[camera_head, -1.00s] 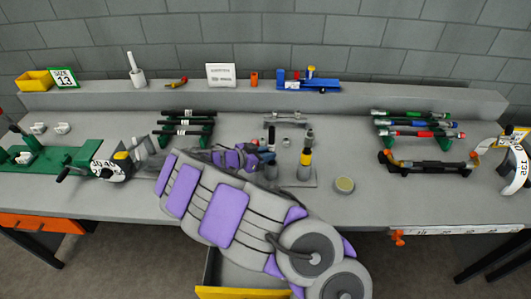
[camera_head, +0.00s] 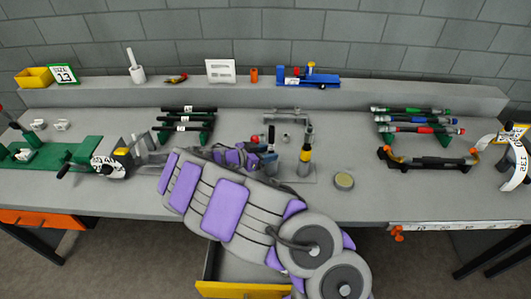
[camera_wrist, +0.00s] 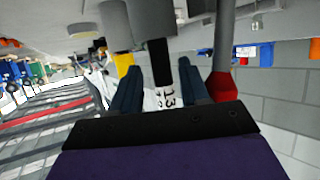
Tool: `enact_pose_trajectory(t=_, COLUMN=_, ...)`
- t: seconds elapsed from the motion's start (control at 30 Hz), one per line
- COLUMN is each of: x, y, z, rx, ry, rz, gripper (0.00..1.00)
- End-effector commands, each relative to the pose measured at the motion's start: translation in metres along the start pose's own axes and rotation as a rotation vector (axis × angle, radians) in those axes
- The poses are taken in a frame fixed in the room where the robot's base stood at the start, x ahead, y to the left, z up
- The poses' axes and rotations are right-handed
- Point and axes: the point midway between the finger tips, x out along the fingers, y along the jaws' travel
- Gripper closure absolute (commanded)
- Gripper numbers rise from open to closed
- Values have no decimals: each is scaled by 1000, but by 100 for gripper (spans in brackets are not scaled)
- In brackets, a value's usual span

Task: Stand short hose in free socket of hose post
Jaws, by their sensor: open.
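The hose post (camera_head: 293,178) stands on the bench just right of my gripper. My gripper (camera_wrist: 160,88) is open, with one dark finger on each side of the hose and of a white label reading 13. Contact with the fingers cannot be told. My arm hides part of the post in the head view.
A red-ended grey rod (camera_wrist: 222,85) is close beside one finger. A round tin (camera_head: 344,181) lies right of the post. Racks of black hoses (camera_head: 187,119) and coloured hoses (camera_head: 420,120) stand left and right.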

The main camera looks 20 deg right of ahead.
Motion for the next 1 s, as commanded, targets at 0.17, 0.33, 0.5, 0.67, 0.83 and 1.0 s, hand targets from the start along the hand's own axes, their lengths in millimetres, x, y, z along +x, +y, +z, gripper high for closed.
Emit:
enact_pose_trajectory(t=0.17, x=-1, y=-2, z=0, rx=0, ry=0, rz=-5, gripper=49)
enact_pose_trajectory(t=0.33, x=-4, y=-3, z=-1, rx=0, ry=0, rz=-7, gripper=49)
enact_pose_trajectory(t=0.5, x=-26, y=-4, z=-2, rx=-1, ry=1, rz=-13, gripper=49)
enact_pose_trajectory(t=0.67, x=-61, y=-4, z=-2, rx=1, ry=1, rz=-13, gripper=49)
enact_pose_trajectory(t=0.83, x=-99, y=-3, z=-1, rx=-1, ry=0, rz=-10, gripper=49)
enact_pose_trajectory(t=1.0, x=-134, y=-2, z=0, rx=0, ry=-1, rz=-9, gripper=49)
